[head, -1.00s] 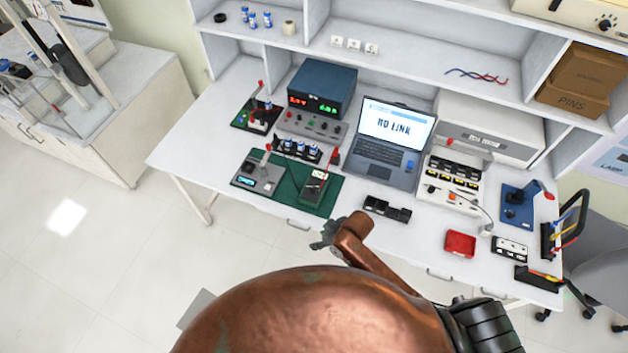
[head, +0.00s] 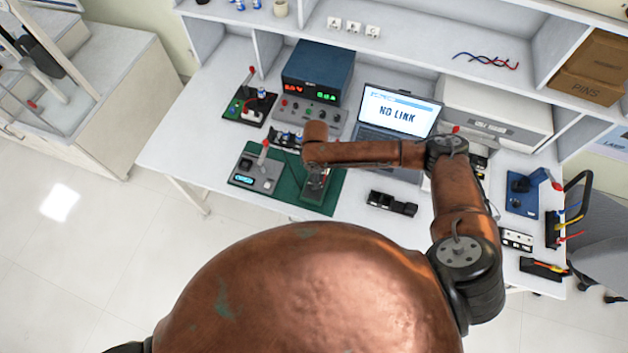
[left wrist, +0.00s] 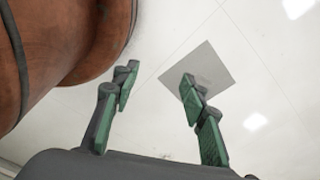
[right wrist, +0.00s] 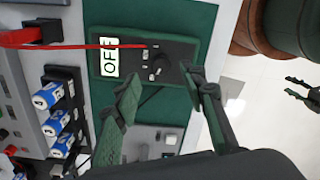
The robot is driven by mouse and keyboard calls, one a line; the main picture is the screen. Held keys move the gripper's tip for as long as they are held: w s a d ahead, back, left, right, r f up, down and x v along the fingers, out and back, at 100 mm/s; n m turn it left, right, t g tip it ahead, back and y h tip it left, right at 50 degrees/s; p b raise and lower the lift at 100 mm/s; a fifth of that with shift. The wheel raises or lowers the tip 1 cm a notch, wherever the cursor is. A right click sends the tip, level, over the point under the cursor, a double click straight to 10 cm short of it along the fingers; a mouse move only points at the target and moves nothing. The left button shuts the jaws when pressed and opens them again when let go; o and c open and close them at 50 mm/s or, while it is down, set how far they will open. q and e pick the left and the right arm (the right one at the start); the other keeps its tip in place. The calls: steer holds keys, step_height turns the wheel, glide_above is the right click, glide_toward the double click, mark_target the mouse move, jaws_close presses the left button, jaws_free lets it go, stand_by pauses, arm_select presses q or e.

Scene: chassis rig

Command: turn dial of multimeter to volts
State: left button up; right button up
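The multimeter (right wrist: 176,52) is a dark green case with a black face in the right wrist view. Its lit screen (right wrist: 108,58) reads OFF, and a red lead (right wrist: 70,44) runs to its face. In the head view my right arm and gripper mostly cover the multimeter (head: 315,190) on the green mat (head: 322,206). My right gripper (right wrist: 161,85) is open above the multimeter, with its fingers apart and nothing between them. My left gripper (left wrist: 158,78) is open and empty over the floor, outside the head view.
A grey device with a cyan display (head: 257,172) stands left of the multimeter on the mat. Behind are a power supply (head: 318,77) and a laptop (head: 395,112) reading NO LINK. A black tray (head: 392,203) sits right of the mat.

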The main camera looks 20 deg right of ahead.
steer(key=f, duration=0.4)
steer(key=shift+a, duration=0.25)
steer(key=shift+f, duration=0.75)
steer(key=c, duration=1)
arm_select(q)
steer(key=shift+w+a+r, duration=0.1)
steer(key=shift+w, duration=0.25)
arm_select(e)
jaws_close()
